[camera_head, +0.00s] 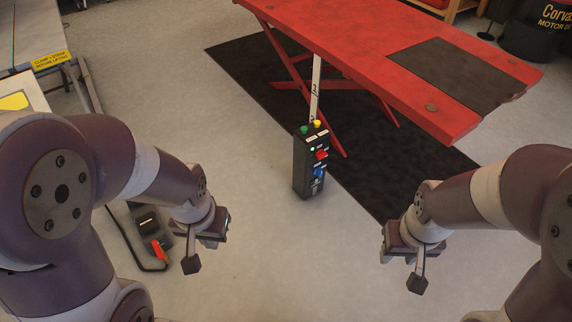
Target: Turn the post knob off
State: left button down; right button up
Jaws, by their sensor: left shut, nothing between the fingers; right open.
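A black control post (309,165) stands upright on the floor in the middle of the head view, in front of the red lift. Its face has a red knob (321,155) and a blue knob (319,172). A green button (304,129) and a yellow button (317,124) sit on top, and a small green light shows on the face. I cannot tell which knob is the post knob. My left gripper (191,262) is shut and empty, to the left of the post and nearer me. My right gripper (408,275) is open and empty, to the right of the post and nearer me.
A red lift table (375,55) stands over a black mat (250,72) behind the post. A dark pedal unit (148,222) with a red part and a cable lies on the floor at left. Another lift (55,62) is at upper left. The floor before the post is clear.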

aim_at(320, 154)
jog(key=i+l+z, duration=0.1)
jog(key=i+z, duration=0.35)
jog(key=i, duration=0.2)
jog(key=i+j+z, duration=0.1)
jog(key=i+z, duration=0.35)
jog(key=i, duration=0.25)
